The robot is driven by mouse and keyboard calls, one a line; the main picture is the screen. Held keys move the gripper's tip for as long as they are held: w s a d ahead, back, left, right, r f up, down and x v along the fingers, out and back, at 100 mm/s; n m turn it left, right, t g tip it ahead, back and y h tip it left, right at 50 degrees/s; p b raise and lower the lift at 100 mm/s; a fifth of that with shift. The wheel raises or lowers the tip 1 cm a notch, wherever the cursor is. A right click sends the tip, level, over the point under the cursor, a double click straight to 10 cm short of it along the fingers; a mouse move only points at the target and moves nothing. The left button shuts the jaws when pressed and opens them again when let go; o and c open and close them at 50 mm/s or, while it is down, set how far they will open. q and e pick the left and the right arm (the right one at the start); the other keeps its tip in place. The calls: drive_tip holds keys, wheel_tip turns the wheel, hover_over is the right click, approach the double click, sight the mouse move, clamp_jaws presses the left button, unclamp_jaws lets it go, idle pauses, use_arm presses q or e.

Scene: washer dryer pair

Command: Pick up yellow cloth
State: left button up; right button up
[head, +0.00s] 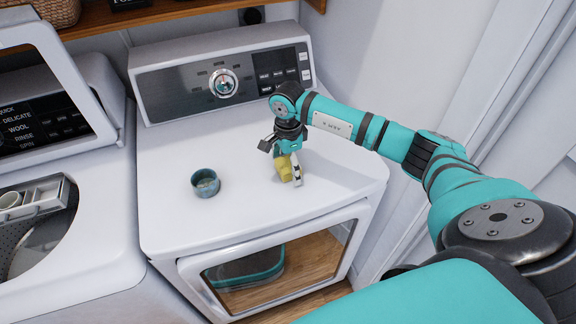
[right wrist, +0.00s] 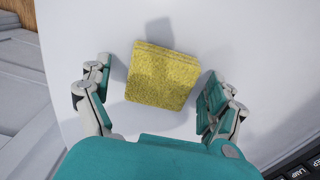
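The yellow cloth (head: 283,168) is a small folded, sponge-like block on the white top of the dryer, right of its middle. My right gripper (head: 287,172) is over it, pointing down, and partly hides it in the head view. In the right wrist view the yellow cloth (right wrist: 162,76) lies between the two spread fingers of my right gripper (right wrist: 152,92). Gaps show on both sides of the cloth, so the fingers do not hold it. My left gripper is not in view.
A small blue-grey bowl (head: 205,183) stands on the dryer top (head: 240,220), left of the cloth. The control panel (head: 225,78) rises at the back. The open washer (head: 60,240) is at the left. The dryer top around the bowl is otherwise clear.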

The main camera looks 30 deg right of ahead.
sight(288, 165)
drive_tip(key=c, duration=1.1)
drive_tip(key=shift+r, duration=0.15)
drive_tip(key=shift+r, duration=0.15)
drive_tip(key=r+b, duration=0.2)
drive_tip(key=shift+s+a+r, duration=0.15)
drive_tip(key=shift+s+r, duration=0.05)
drive_tip(key=shift+r, duration=0.15)
drive_tip(key=s+a+b, duration=0.1)
drive_tip(key=s+a, duration=0.2)
drive_tip(key=s, duration=0.1)
drive_tip(key=s+a+r+b, duration=0.1)
drive_tip(key=s+a+b, duration=0.1)
drive_tip(key=s+a, duration=0.1)
drive_tip(key=s+a+b, duration=0.1)
drive_tip(key=s+a, duration=0.1)
drive_tip(key=s, duration=0.2)
drive_tip(key=shift+s+a+r+b, duration=0.25)
drive_tip(key=shift+s+a+b, duration=0.05)
drive_tip(key=shift+a+b, duration=0.1)
drive_tip(key=shift+s+a+r, duration=0.15)
drive_tip(key=shift+s+a, duration=0.1)
drive_tip(key=shift+s, duration=0.15)
